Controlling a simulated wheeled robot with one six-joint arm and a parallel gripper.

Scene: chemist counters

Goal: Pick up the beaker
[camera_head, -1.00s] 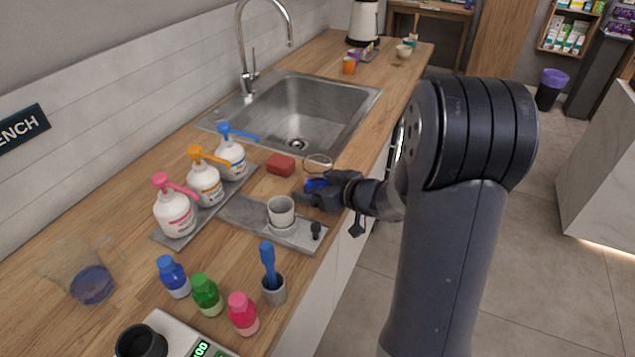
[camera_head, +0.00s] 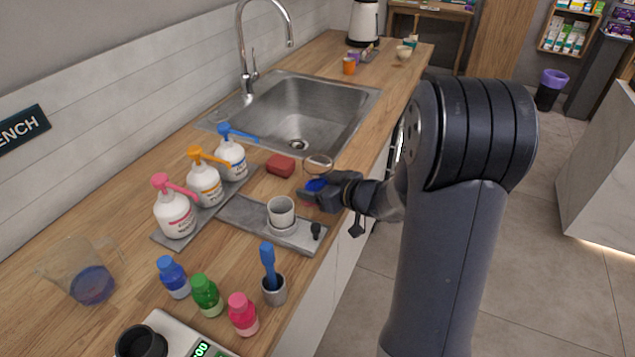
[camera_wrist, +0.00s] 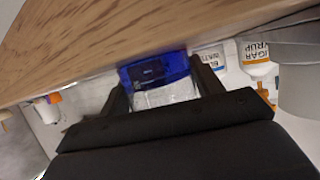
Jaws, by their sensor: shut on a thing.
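A small clear glass beaker with blue liquid (camera_head: 316,185) stands near the front edge of the counter, with its thin round rim above my gripper. In the wrist view the beaker (camera_wrist: 158,80) sits between the two dark fingers, its blue part toward the wood. My gripper (camera_head: 320,193) is shut on the beaker from the right side. The fingers (camera_wrist: 160,92) hide part of its sides. I cannot tell whether its base touches the wood.
A red sponge (camera_head: 281,165) lies left of the beaker. A grey tray (camera_head: 240,212) with a white cup (camera_head: 281,212) is in front. Pump bottles (camera_head: 205,183) and a glass jug (camera_head: 85,277) stand further left. The sink (camera_head: 310,105) is behind.

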